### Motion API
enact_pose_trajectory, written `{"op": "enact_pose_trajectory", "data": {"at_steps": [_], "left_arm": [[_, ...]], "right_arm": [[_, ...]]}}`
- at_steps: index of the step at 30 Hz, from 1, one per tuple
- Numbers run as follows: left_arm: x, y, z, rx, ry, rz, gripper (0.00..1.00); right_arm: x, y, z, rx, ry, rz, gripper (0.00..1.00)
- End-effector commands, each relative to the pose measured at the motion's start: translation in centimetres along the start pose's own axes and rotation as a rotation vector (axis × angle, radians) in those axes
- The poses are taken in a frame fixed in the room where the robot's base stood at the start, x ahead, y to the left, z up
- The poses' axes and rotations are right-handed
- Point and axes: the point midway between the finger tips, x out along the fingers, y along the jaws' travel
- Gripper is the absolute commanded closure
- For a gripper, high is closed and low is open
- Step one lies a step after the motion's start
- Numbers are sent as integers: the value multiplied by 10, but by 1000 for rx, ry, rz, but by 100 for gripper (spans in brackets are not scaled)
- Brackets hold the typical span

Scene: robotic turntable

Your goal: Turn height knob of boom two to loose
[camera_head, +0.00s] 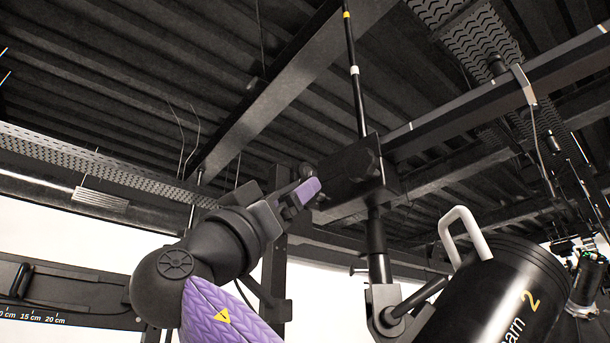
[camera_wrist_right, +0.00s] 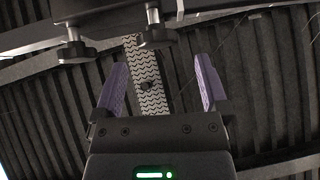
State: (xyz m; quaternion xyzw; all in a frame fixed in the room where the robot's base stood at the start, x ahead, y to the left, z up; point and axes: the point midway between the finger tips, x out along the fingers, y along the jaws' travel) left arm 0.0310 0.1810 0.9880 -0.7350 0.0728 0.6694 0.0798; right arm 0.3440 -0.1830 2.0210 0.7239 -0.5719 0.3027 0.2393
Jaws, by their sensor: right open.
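A black clamp block (camera_head: 372,180) joins the vertical rod and the horizontal boom bar (camera_head: 450,112) above a black lamp marked 2 (camera_head: 500,295). My right gripper (camera_head: 312,188) is just left of the block, pointing toward it; a purple finger shows. In the right wrist view my gripper (camera_wrist_right: 160,82) is open, with nothing between its fingers. A dark body (camera_wrist_right: 110,12) crosses the top there, with two black knobs on silver stems, one at the left (camera_wrist_right: 76,50) and one nearer the middle (camera_wrist_right: 156,36). Whether either is the height knob, or touched, I cannot tell. My left gripper is out of view.
A white handle (camera_head: 462,232) stands up from the lamp. A pole (camera_head: 355,90) rises above the block. Dark ceiling beams and a perforated tray (camera_head: 100,165) lie behind. More lamps and cables (camera_head: 588,275) hang at the far right.

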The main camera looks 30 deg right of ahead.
Motion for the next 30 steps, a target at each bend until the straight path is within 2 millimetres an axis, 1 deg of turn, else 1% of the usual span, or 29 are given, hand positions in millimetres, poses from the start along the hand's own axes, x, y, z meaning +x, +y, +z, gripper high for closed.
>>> {"op": "enact_pose_trajectory", "data": {"at_steps": [1, 3, 6, 10, 14, 15, 17, 18, 20, 21, 23, 24, 26, 27, 28, 30], "left_arm": [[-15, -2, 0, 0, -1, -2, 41], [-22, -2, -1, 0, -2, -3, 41], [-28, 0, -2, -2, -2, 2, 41], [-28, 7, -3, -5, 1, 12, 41], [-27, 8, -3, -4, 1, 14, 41], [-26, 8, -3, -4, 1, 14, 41], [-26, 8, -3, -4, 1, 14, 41], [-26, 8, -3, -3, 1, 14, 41], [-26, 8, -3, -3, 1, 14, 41], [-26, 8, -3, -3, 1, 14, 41], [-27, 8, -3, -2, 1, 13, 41], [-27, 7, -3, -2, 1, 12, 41], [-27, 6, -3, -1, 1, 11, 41], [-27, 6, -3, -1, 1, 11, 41], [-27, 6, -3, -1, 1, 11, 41], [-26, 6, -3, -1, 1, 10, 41]], "right_arm": [[17, 1, -4, -2, -2, 2, 6], [28, 0, -4, -3, -1, 1, 6], [36, 0, -2, 0, -2, 0, 6], [38, 0, 0, 0, -1, -1, 6], [37, 0, 1, 0, -2, -2, 6], [37, 0, 1, 0, -2, -2, 8], [37, 0, 1, 0, -2, -2, 21], [37, -1, 1, 0, -2, -2, 29], [37, -1, 1, 0, -2, -2, 42], [37, -1, 1, 0, -2, -2, 50], [37, -1, 1, 0, -2, -2, 63], [37, -1, 1, 0, -2, -2, 72], [37, -1, 1, 0, -2, -3, 84], [37, -1, 1, 0, -2, -3, 93], [37, -1, 1, 0, -2, -3, 98], [37, -1, 1, -1, -1, -3, 98]]}}
